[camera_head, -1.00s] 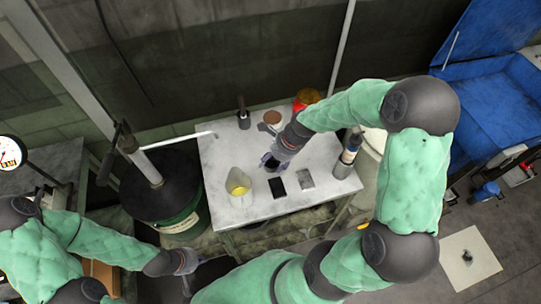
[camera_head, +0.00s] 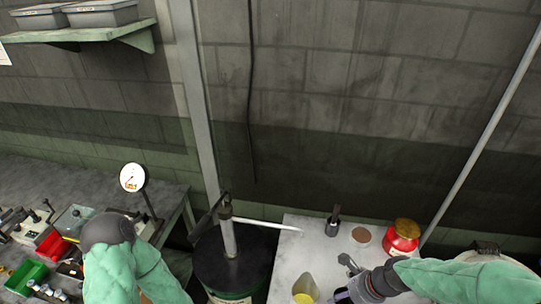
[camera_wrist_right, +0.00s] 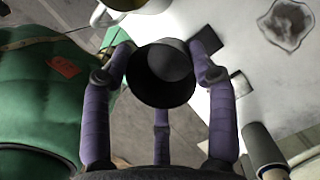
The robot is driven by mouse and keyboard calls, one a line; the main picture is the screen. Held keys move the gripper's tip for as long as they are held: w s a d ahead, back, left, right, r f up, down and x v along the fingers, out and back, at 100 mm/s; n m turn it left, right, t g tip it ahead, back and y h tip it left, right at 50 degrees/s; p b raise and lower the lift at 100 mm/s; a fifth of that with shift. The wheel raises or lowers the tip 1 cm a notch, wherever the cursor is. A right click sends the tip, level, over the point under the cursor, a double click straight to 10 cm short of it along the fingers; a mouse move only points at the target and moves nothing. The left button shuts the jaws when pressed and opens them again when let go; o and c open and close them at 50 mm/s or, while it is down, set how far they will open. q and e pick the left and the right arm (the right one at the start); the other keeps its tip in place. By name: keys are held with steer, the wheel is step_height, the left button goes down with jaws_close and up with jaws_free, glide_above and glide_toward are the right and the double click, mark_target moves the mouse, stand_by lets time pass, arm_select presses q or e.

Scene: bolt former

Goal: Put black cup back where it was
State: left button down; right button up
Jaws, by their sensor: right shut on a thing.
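The black cup (camera_wrist_right: 162,75) is in the right wrist view, held between the purple fingers of my right gripper (camera_wrist_right: 163,62). Its dark open mouth faces the camera. In the camera_head view my right gripper (camera_head: 343,294) is partly cut off at the bottom edge, over the white table (camera_head: 290,258). The cup cannot be made out there. The wrist view shows the cup near the table's edge, apart from the dark flat square (camera_wrist_right: 206,42) on the tabletop.
A pitcher with yellow contents (camera_head: 305,286) stands at the table's near left. A dark tool holder (camera_head: 333,224), a brown round item (camera_head: 361,235) and a red jar (camera_head: 402,238) stand at the back. A drum with a pump (camera_head: 230,262) stands left of the table.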

steer(key=w+a+n+g+h+b, duration=0.3)
steer(key=w+n+g, duration=0.3)
steer(key=w+n, duration=1)
steer(key=shift+a+n+g+h, duration=0.3)
steer(key=shift+a+n+h, duration=0.35)
steer(key=shift+n, duration=2.95)
